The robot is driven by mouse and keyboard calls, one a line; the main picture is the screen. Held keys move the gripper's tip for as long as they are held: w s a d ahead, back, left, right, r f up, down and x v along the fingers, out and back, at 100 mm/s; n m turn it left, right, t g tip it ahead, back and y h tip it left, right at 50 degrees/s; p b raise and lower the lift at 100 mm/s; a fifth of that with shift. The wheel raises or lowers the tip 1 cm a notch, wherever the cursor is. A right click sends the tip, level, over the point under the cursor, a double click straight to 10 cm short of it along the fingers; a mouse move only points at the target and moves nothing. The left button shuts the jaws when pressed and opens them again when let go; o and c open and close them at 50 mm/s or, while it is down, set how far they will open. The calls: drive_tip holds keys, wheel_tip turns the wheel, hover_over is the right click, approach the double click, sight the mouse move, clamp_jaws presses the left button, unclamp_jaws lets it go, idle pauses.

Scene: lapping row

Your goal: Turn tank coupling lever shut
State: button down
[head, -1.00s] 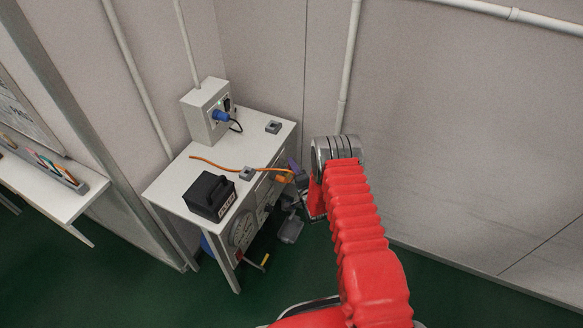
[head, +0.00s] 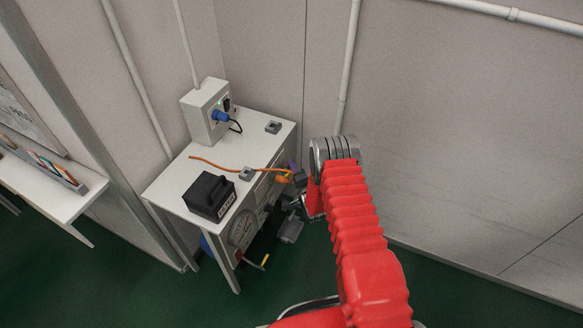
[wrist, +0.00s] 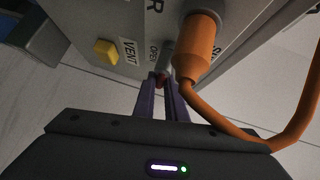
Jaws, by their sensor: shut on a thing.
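A small lever (wrist: 162,78) with a reddish end sits below that label, between my purple fingertips. My gripper (wrist: 165,85) is shut on it, and the fingers hide most of it. An orange coupling (wrist: 196,48) with its orange hose (wrist: 235,132) is close to the right of the fingers. In the head view the coupling (head: 283,177) shows at the bench's right side, beside my gripper (head: 294,167). The lever cannot be made out there.
On the white bench (head: 170,187) stand a black case (head: 209,195) and a grey box (head: 205,110) with a blue plug. A round gauge (head: 241,231) is on the bench front. Green floor is free at the right.

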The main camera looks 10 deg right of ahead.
drive_tip(key=shift+f, duration=0.1)
drive_tip(key=shift+s+n+t, duration=0.1)
drive_tip(key=shift+n+t, duration=0.2)
drive_tip(key=shift+s+a+r+n+t+y, duration=0.15)
drive_tip(key=shift+s+r+n+t+y, duration=0.15)
drive_tip(key=shift+n+t+y, duration=1.35)
drive_tip(key=shift+s+a+r+n+t+y, duration=0.25)
drive_tip(key=shift+n+y, duration=0.65)
drive_tip(key=shift+n, duration=1.65)
drive_tip(key=shift+s+a+r+n+t+y, duration=0.1)
drive_tip(key=shift+s+r+n+t+y, duration=0.15)
drive_tip(key=shift+n+t+y, duration=1.45)
drive_tip(key=shift+n+g+h, duration=0.25)
drive_tip(key=shift+n+g, duration=0.25)
drive_tip(key=shift+n, duration=0.3)
drive_tip(key=c, duration=2.2)
unclamp_jaws()
drive_tip(key=o, duration=0.4)
drive_tip(key=shift+r, duration=0.25)
